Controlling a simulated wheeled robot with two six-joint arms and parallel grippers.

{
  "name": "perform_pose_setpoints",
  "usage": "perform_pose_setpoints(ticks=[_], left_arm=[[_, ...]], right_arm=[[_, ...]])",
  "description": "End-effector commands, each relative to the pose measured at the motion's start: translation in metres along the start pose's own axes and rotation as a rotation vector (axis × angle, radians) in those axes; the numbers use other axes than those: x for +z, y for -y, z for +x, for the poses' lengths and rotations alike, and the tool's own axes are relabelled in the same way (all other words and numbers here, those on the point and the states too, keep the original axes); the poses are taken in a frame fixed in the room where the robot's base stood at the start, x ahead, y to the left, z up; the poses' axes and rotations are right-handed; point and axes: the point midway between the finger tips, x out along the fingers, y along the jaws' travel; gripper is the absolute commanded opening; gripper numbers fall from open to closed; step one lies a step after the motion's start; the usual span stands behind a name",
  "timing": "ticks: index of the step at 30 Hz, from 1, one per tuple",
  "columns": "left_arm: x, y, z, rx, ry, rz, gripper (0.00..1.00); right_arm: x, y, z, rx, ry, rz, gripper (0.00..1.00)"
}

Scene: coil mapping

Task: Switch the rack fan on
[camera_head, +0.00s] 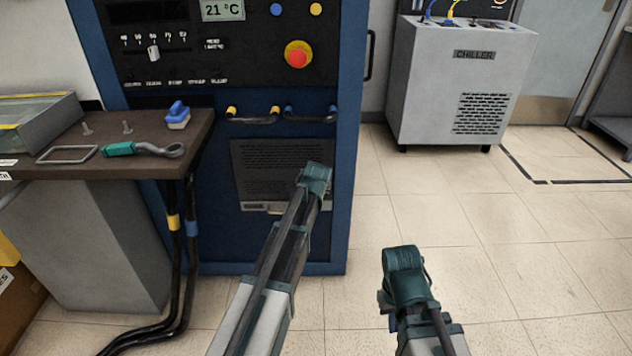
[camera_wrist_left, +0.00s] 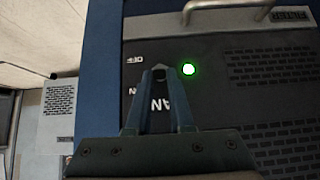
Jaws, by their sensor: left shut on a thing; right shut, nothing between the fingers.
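The rack (camera_head: 335,60) is a tall blue cabinet with a dark lower panel (camera_head: 265,170). My left gripper (camera_wrist_left: 160,74) is at that panel. Its fingertips are together on a small dark piece, which appears to be the fan switch, beside upside-down lettering that reads as FAN. The fingers hide most of the switch, so its position cannot be told. A round green lamp (camera_wrist_left: 188,69) glows right beside the fingertips. In the head view my left wrist covers this spot. My right gripper (camera_head: 404,270) is shut and empty, held over the floor right of the rack.
A brown bench (camera_head: 60,170) with a green-handled wrench (camera_head: 140,149) and a blue-topped block (camera_head: 178,116) stands left. Black hoses (camera_head: 177,260) hang between bench and rack. A grey chiller (camera_head: 455,85) stands back right. The tiled floor between is clear.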

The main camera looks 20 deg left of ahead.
Motion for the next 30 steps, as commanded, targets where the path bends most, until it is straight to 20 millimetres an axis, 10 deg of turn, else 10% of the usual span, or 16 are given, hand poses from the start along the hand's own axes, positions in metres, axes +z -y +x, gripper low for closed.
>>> perform_pose_setpoints(ticks=[22, 24, 30], left_arm=[[-0.0047, 0.0000, 0.0001, 0.000, 0.077, -0.001, 0.00], [-0.0048, 0.0001, 0.0001, 0.000, 0.076, -0.001, 0.31], [-0.0044, 0.0001, -0.0001, -0.001, 0.077, -0.001, 0.50]], right_arm=[[0.0009, -0.0016, -0.0142, 0.001, 0.000, 0.000, 0.00], [0.0009, -0.0016, -0.0142, 0.001, 0.000, 0.000, 0.00], [0.0009, -0.0016, -0.0142, 0.001, 0.000, 0.000, 0.00]])
